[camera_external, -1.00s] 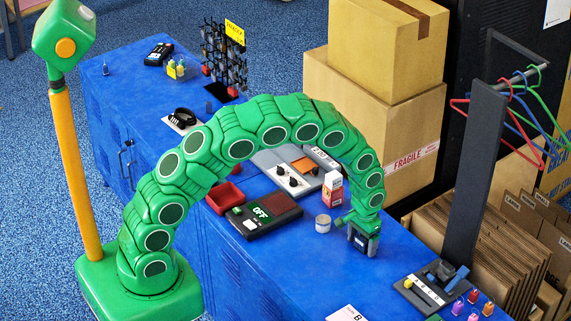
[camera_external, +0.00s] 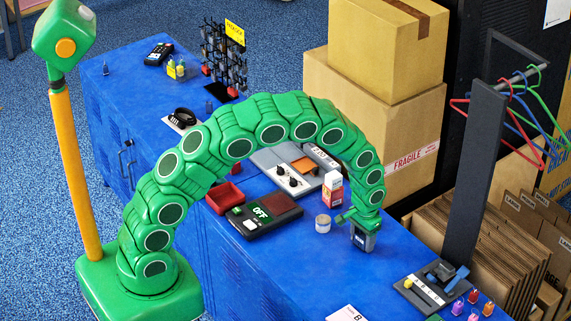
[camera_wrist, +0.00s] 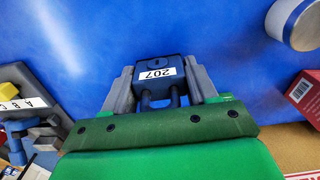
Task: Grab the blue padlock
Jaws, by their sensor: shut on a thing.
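The blue padlock (camera_wrist: 158,68) has a white label reading 207 and a dark shackle, and it shows in the wrist view between the grey fingers of my gripper (camera_wrist: 160,92). The fingers are shut on it, one on each side. The shackle points toward my gripper's palm. In the external view my gripper (camera_external: 362,226) points down over the right part of the blue bench. There the padlock (camera_external: 363,240) is a small dark shape at the fingertips. I cannot tell whether it touches the bench top.
A dark block with a green OFF display (camera_external: 262,210) is farther left. A tray with letter labels (camera_external: 430,288) lies front right. Blue bench surface (camera_external: 330,270) is clear in front.

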